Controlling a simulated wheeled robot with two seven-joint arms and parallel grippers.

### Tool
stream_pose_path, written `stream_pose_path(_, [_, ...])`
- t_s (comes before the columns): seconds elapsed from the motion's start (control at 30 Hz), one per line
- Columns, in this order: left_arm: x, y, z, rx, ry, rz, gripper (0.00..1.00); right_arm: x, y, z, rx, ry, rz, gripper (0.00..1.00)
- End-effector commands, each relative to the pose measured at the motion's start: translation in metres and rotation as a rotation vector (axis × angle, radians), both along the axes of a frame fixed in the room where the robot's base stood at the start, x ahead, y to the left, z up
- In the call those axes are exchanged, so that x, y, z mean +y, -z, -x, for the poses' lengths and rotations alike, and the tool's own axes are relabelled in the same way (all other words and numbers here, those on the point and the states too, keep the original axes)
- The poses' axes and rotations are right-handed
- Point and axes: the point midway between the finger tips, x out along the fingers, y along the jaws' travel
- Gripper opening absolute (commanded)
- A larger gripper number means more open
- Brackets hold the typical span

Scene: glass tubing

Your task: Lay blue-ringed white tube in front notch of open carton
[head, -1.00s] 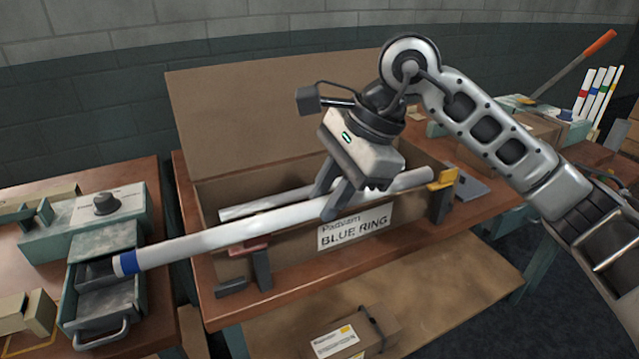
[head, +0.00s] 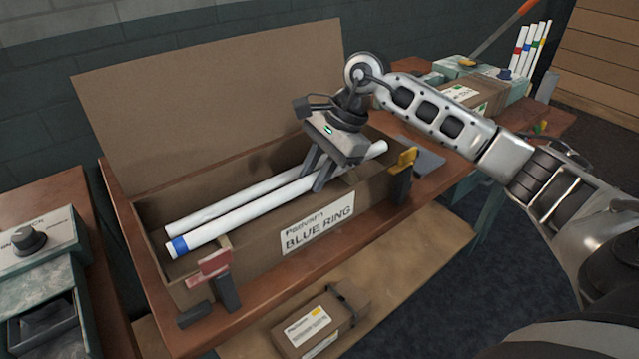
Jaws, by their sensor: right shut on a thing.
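The blue-ringed white tube (head: 245,219) lies lengthwise within the open carton (head: 265,248), low near its front wall. Its blue-ringed end is at the left, by a cardboard notch piece, and its other end is at the right. My right gripper (head: 319,181) is shut on this tube right of its middle. A second white tube (head: 232,202) lies parallel just behind it. Whether the held tube is fully seated in the notch I cannot tell. The carton's front reads "BLUE RING" and its lid stands up behind. My left gripper is not in view.
A red clamp (head: 212,266) and a yellow clamp (head: 403,160) stand at the carton's front corners. A rack of colour-ringed tubes (head: 528,50) stands at the far right.

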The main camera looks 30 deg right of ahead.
Motion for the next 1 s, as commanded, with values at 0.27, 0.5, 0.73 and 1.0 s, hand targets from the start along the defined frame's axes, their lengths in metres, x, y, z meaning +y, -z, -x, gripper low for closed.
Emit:
stream_pose_path(0.27, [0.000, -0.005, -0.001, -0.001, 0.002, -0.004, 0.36, -0.012, 0.024, -0.004, 0.005, 0.000, -0.004, 0.00])
stream_pose_path(0.5, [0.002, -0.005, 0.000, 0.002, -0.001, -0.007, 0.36, -0.012, 0.046, -0.005, -0.002, 0.000, -0.001, 0.00])
stream_pose_path(0.73, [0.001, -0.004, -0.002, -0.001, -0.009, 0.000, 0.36, -0.012, 0.047, -0.005, -0.002, 0.000, -0.001, 0.00])
stream_pose_path(1.0, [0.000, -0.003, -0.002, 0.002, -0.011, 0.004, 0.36, -0.012, 0.050, -0.005, -0.001, -0.001, -0.001, 0.44])
